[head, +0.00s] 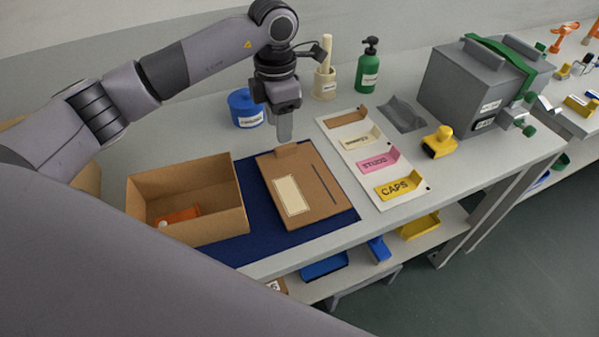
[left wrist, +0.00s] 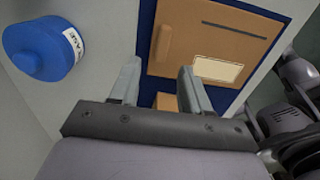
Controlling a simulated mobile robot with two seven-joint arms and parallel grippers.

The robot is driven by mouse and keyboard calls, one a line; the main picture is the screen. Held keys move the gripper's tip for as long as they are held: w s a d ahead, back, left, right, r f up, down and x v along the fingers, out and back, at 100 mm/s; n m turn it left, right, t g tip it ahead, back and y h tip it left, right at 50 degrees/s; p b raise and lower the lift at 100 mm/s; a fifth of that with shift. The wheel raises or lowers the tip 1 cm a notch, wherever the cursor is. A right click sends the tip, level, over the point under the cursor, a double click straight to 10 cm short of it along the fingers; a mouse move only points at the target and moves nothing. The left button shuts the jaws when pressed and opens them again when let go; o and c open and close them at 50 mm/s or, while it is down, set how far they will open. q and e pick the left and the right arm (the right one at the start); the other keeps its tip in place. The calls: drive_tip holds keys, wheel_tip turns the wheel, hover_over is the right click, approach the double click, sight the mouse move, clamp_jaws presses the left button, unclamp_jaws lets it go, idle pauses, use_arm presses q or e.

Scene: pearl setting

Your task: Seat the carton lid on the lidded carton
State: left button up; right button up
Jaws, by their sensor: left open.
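The carton (head: 222,221) is an open brown box at the left of the bench, with an orange item (head: 178,215) inside. The carton lid (head: 318,207) lies flat to its right, apart from it, on a dark blue mat (head: 338,224). The lid has a pale label, a dark slot and a raised tab at its back edge. It also shows in the left wrist view (left wrist: 196,40). My left gripper (head: 284,130) is open and empty, pointing down near the lid's back edge and tab. In its wrist view the fingers (left wrist: 156,82) stand apart. My right gripper is not seen.
A blue pot (head: 246,108) stands behind the carton and lid. A strip of labelled trays (head: 400,186) lies right of the lid. A yellow stamp-like object (head: 439,141) and a grey machine (head: 465,85) stand farther right. A green bottle (head: 368,70) stands at the back.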

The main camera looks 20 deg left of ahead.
sight(280, 148)
use_arm(q)
drive_tip(key=f+p, duration=0.1)
drive_tip(key=f, duration=0.5)
drive_tip(key=shift+s, duration=0.2)
clamp_jaws()
